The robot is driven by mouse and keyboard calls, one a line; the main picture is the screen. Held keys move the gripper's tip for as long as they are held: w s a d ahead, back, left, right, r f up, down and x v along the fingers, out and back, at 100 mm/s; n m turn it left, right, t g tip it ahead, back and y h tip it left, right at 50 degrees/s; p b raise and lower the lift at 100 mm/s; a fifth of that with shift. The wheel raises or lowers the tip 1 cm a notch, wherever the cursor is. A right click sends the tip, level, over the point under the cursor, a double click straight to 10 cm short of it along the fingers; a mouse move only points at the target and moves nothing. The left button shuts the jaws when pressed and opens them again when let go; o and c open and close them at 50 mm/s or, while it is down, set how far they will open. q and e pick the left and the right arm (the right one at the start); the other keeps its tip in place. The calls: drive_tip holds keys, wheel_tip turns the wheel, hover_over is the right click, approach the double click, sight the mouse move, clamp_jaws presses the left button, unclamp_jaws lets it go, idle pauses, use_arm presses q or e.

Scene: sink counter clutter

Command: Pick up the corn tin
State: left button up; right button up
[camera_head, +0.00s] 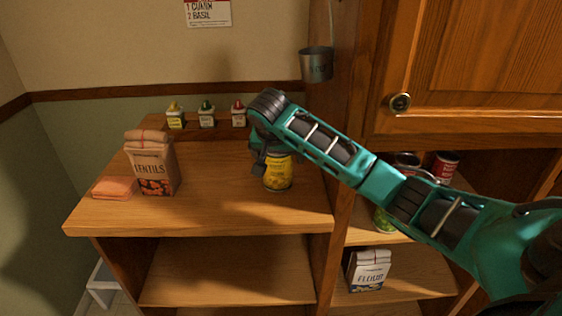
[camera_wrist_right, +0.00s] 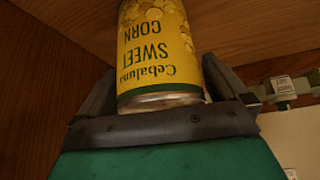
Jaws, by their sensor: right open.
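The yellow corn tin (camera_head: 278,174) stands upright on the wooden counter in the head view, its upper part hidden by my right arm. It also shows in the right wrist view (camera_wrist_right: 160,48), where its "Sweet Corn" label appears upside down. My right gripper (camera_head: 262,162) is at the tin, mostly hidden behind its own wrist in the head view. In the right wrist view its dark fingers (camera_wrist_right: 160,82) are open, one on each side of the tin. I cannot tell whether they touch it. My left gripper is not in view.
A lentils bag (camera_head: 152,165) and a folded orange cloth-like item (camera_head: 114,187) are at the left. A cabinet (camera_head: 470,70) and hanging bucket (camera_head: 317,64) are at right. A flour bag (camera_head: 368,270) sits below. Counter left of the tin is clear.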

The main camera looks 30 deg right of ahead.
drive_tip(key=shift+a, duration=0.1)
drive_tip(key=shift+c, duration=0.3)
drive_tip(key=c, duration=1.2)
drive_tip(key=shift+c, duration=0.3)
drive_tip(key=shift+r, duration=0.1)
